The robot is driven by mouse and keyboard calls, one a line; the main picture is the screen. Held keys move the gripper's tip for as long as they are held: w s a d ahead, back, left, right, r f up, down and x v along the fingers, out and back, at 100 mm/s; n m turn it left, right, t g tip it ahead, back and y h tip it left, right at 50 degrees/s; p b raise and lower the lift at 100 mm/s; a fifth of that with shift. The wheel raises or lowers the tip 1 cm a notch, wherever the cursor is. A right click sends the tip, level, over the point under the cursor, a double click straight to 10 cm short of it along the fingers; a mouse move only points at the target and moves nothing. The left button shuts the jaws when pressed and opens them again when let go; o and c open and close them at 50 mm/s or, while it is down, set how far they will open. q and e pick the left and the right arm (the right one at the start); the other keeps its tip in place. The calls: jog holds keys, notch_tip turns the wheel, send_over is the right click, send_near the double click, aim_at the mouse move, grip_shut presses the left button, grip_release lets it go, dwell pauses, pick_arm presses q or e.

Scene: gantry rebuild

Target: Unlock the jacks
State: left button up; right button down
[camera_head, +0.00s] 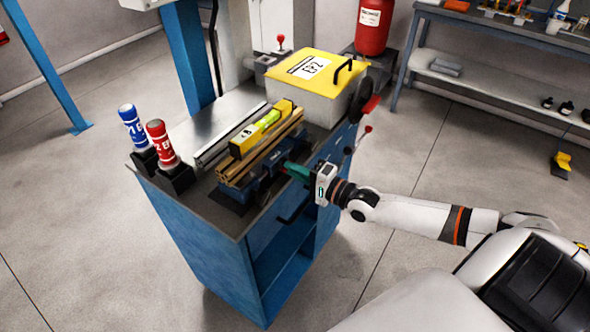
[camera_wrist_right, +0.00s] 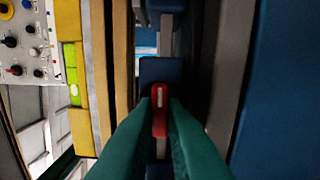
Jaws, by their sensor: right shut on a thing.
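My right gripper (camera_head: 294,169) reaches in from the right to the near edge of a blue workbench. In the right wrist view its green fingers (camera_wrist_right: 160,108) are shut on a small red handle (camera_wrist_right: 159,95) with a pale stripe. The handle sits in front of a blue block (camera_wrist_right: 158,70) and a grey bar, in a dark gap between wooden strips and a grey rail. In the head view the fingers hide the handle, next to a blue clamp-like body (camera_head: 259,190). I cannot tell if the handle is turned. My left gripper is out of view.
Wooden strips (camera_head: 232,183) and a yellow level (camera_head: 262,128) lie on the bench (camera_head: 207,199). Red (camera_head: 159,142) and blue (camera_head: 131,124) cylinders stand left. Floor is clear in front.

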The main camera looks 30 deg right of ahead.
jog(key=shift+n, duration=0.3)
jog(key=shift+n+p, duration=1.85)
jog(key=shift+n, duration=6.85)
jog(key=c, duration=1.5)
grip_release()
jog(key=shift+s, duration=0.15)
